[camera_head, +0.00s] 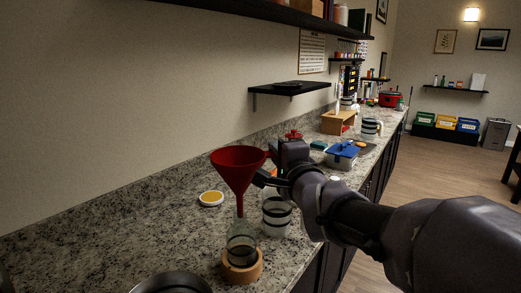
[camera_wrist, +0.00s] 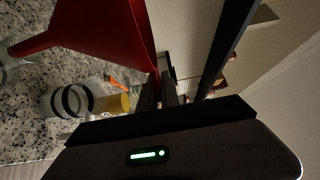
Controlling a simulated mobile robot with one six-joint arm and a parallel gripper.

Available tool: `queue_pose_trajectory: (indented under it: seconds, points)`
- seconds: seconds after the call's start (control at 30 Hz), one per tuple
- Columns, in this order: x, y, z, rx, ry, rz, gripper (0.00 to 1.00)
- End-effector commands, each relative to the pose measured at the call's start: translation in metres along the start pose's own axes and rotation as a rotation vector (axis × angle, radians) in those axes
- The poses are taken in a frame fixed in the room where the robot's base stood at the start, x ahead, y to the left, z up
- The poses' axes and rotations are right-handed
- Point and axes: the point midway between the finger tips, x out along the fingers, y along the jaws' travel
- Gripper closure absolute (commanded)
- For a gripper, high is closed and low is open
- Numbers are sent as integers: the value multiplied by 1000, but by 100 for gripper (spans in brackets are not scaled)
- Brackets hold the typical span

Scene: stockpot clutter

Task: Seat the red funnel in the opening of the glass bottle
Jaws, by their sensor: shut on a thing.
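The red funnel (camera_head: 236,168) is upright, with its wide cone up and its thin stem pointing down. My gripper (camera_head: 268,168) is shut on the right side of the funnel near its rim. The glass bottle (camera_head: 241,249) stands upright in a round wooden ring (camera_head: 243,272) on the counter. The stem's lower end meets the bottle's mouth in the head view; I cannot tell whether it is inside or just above. In the wrist view, the funnel (camera_wrist: 98,28) fills the upper left, beside my gripper (camera_wrist: 158,88), and its stem runs left towards clear glass at the edge.
A striped jar (camera_head: 277,216) stands close to the right of the bottle. A white dish with a yellow top (camera_head: 211,198) lies behind left. A metal pot (camera_head: 172,283) is at the front edge. A blue-lidded box (camera_head: 342,154) sits farther along the granite counter. A black shelf (camera_head: 290,88) is above.

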Motion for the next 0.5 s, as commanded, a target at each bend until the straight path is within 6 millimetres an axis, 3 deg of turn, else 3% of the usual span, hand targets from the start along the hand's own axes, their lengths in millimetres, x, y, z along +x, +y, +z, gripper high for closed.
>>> queue_pose_trajectory:
  seconds: [0.5]
  points:
    - [0,14,0,0,0,1,100]
